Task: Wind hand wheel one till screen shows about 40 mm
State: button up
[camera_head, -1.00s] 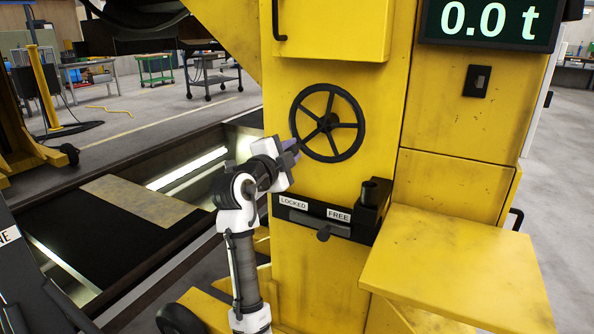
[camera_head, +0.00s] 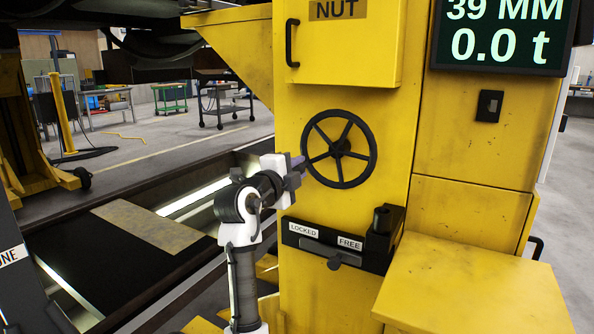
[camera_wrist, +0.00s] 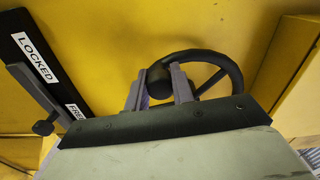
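Hand wheel one (camera_head: 371,157) is a black spoked wheel on the front of the yellow stand, left of the screen. The screen (camera_head: 505,57) shows "39 MM" above "0.0 t" in pale digits. My gripper (camera_head: 300,163) is at the lower left of the wheel's rim. In the wrist view, the two grey fingers of my gripper (camera_wrist: 161,90) are on either side of a round black knob (camera_wrist: 159,78) on the wheel's rim, and look closed on it. The rest of the wheel (camera_wrist: 238,75) shows behind and to the right.
Below the wheel is a lever (camera_head: 334,262) between LOCKED and FREE labels, nearer FREE. A black holder (camera_head: 382,220) and a yellow shelf (camera_head: 470,285) stand to its right. A yellow NUT box (camera_head: 340,50) is above. An open pit (camera_head: 95,265) lies left.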

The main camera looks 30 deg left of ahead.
jog(key=o, duration=0.4)
jog(key=s, duration=0.9)
jog(key=s+b, duration=0.1)
jog(key=s, duration=0.4)
jog(key=shift+a, duration=0.25)
jog(key=shift+w, duration=0.1)
